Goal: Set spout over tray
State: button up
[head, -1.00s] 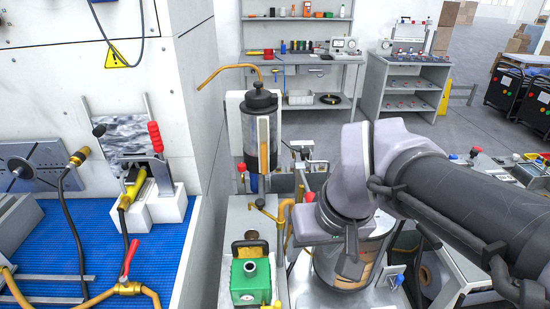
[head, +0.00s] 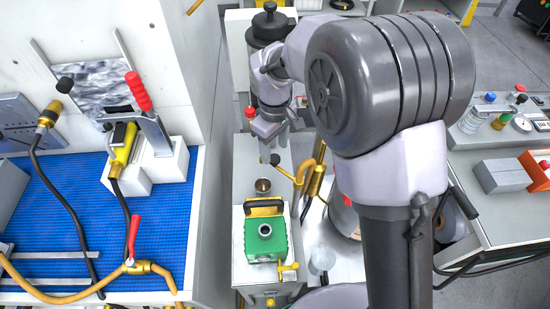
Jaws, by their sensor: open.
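A brass pipe assembly with a curved spout (head: 304,176) rises right of the grey stand, with a lever (head: 288,172) ending in a black ball knob at its left. A bare pale metal surface, possibly the tray (head: 315,235), lies below and right of it; its outline is partly hidden by my arm. My gripper (head: 268,138) is open, in front of the dark tank and just above the black knob. I cannot tell whether it touches the knob. Its fingertips are small and partly unclear.
The dark tank (head: 268,28) with a black lid stands behind my gripper. A white wall (head: 188,70) closes the left side. My arm covers the middle right.

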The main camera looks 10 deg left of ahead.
aim_at(275, 158)
notch_tip(275, 158, down, 4)
jog(key=shift+r+b, duration=0.25)
jog(key=shift+b, duration=0.15)
jog(key=shift+w, duration=0.1)
grip_shut()
dwell(1.1)
